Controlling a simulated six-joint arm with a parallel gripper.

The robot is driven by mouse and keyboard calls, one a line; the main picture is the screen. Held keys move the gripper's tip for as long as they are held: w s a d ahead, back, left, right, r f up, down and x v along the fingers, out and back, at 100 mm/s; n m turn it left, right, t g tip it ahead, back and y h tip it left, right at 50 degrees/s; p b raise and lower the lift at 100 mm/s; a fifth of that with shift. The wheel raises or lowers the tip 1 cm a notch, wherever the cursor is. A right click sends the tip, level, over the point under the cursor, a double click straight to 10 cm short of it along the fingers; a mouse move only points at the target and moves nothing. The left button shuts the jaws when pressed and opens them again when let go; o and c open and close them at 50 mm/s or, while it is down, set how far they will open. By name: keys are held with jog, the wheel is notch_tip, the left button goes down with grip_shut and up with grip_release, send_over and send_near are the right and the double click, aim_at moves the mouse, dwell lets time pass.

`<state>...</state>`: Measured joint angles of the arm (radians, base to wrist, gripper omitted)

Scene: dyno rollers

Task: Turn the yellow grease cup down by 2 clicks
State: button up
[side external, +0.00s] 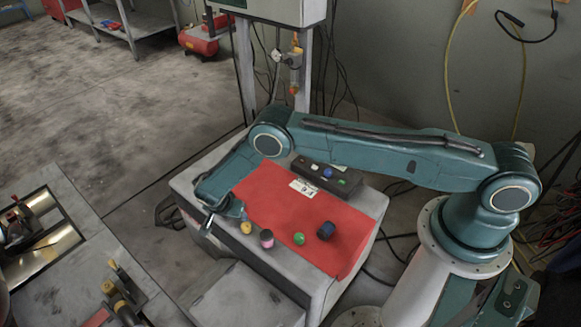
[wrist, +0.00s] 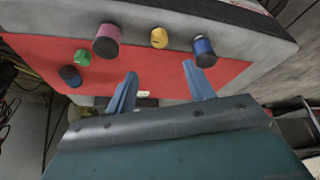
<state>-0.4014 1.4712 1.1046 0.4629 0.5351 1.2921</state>
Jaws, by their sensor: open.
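The yellow grease cup (side external: 246,227) is a small knob near the front left edge of the red-topped bench. In the wrist view the yellow cup (wrist: 159,38) stands between a pink cup (wrist: 107,40) and a blue cup (wrist: 204,52). My gripper (wrist: 160,70) is open, with its two blue-grey fingers apart and nothing between them. The yellow cup appears beyond the fingertips, roughly in line with the gap and apart from them. In the side view my wrist hangs at the bench's left end, and the fingers are hard to make out.
A green cup (wrist: 83,57) and a dark blue cup (wrist: 69,75) stand farther along the row. The red mat (side external: 290,205) is mostly bare. A black control box (side external: 326,179) with coloured buttons sits at its back edge.

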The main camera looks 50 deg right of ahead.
dwell(0.3)
jog(key=n+g+y, duration=0.2)
jog(key=n+y, duration=0.2)
jog(key=n, duration=1.1)
send_over(246, 225)
jog(key=shift+a+r, duration=0.3)
jog(key=shift+r, duration=0.1)
jog(key=shift+f, duration=0.15)
jog(key=shift+d+f, duration=0.15)
jog(key=shift+f, duration=3.2)
jog(key=shift+d+f, duration=0.1)
jog(key=shift+f, duration=3.25)
jog(key=shift+c, duration=0.2)
jog(key=c, duration=0.9)
